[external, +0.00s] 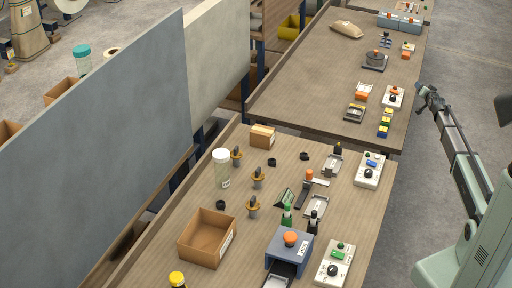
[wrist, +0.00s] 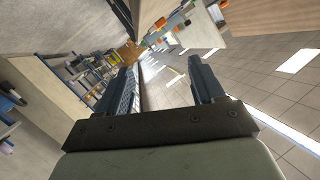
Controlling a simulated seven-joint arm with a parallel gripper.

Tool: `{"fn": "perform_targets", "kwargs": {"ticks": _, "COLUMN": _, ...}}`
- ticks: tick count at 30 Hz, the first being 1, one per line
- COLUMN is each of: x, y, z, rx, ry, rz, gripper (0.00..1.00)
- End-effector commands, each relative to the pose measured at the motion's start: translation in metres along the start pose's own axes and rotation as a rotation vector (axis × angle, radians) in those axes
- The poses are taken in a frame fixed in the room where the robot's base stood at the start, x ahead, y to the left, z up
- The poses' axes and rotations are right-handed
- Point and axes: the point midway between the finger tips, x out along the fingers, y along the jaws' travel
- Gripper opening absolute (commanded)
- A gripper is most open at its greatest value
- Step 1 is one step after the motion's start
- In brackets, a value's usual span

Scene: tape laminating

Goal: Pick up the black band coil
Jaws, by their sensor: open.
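Three small black ring-like pieces lie on the near wooden table (external: 190,215) in the external view: one black coil (external: 272,162) behind the middle, another (external: 304,156) to its right, and a third (external: 221,205) above the open cardboard box. They are too small to tell which is the black band coil. My gripper (external: 425,95) is raised off the right edge of the tables, far from all three. In the wrist view my gripper (wrist: 163,72) has its two fingers wide apart with nothing between them. No black coil can be made out there.
The near table holds a cardboard box (external: 201,256), a clear jar (external: 221,172), several orange-and-black knobs, a blue-grey machine (external: 290,252) and white control boxes (external: 369,170). A far table (external: 310,75) holds more devices. A grey partition (external: 100,150) stands on the left.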

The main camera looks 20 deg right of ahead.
Motion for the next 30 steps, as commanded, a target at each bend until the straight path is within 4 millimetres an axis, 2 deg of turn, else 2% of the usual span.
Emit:
{"fn": "perform_targets", "kwargs": {"ticks": 1, "x": 0.001, "y": -0.018, "z": 0.005, "rx": -0.019, "ry": -0.021, "rz": -0.012, "gripper": 0.68}}
{"fn": "perform_targets", "kwargs": {"ticks": 5, "x": 0.0, "y": -0.057, "z": 0.022, "rx": -0.074, "ry": -0.085, "rz": -0.035, "gripper": 0.68}}
{"fn": "perform_targets", "kwargs": {"ticks": 8, "x": -0.004, "y": -0.095, "z": 0.039, "rx": -0.126, "ry": -0.145, "rz": -0.059, "gripper": 0.68}}
{"fn": "perform_targets", "kwargs": {"ticks": 17, "x": -0.036, "y": -0.228, "z": 0.103, "rx": -0.338, "ry": -0.359, "rz": -0.157, "gripper": 0.68}}
{"fn": "perform_targets", "kwargs": {"ticks": 23, "x": -0.081, "y": -0.321, "z": 0.149, "rx": -0.514, "ry": -0.51, "rz": -0.241, "gripper": 0.68}}
{"fn": "perform_targets", "kwargs": {"ticks": 26, "x": -0.111, "y": -0.362, "z": 0.173, "rx": -0.63, "ry": -0.6, "rz": -0.288, "gripper": 0.68}}
{"fn": "perform_targets", "kwargs": {"ticks": 30, "x": -0.166, "y": -0.412, "z": 0.204, "rx": -0.838, "ry": -0.749, "rz": -0.368, "gripper": 0.68}}
